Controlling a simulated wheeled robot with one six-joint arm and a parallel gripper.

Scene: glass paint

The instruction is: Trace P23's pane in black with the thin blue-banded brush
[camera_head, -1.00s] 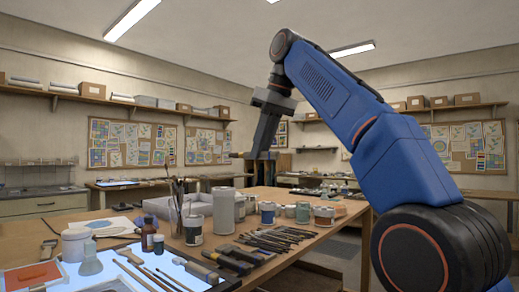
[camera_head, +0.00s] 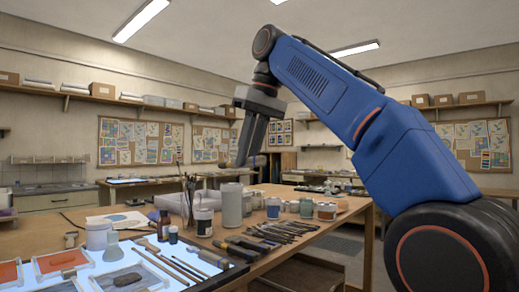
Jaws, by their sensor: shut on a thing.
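My gripper (camera_head: 243,164) is raised above the workbench, its fingers pointing down and close together. It is shut on a thin, stick-like thing, seen as a small brownish end (camera_head: 225,165) beside the fingertips. This looks like a brush handle, but any blue band is too small to see. Framed panes lie on the lit panel (camera_head: 183,270) at lower left: one with orange-red (camera_head: 61,261), one with a dark grey patch (camera_head: 127,279). No P23 label is readable, so I cannot tell which pane is P23's. My gripper is well away from the panes.
Several brushes and tools (camera_head: 283,231) lie on the wooden bench (camera_head: 345,213). Jars, including a tall grey one (camera_head: 232,205), stand behind them. A brown bottle (camera_head: 163,225) and a white jar (camera_head: 97,235) stand beside the lit panel. Upright brushes (camera_head: 189,190) rise near the middle.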

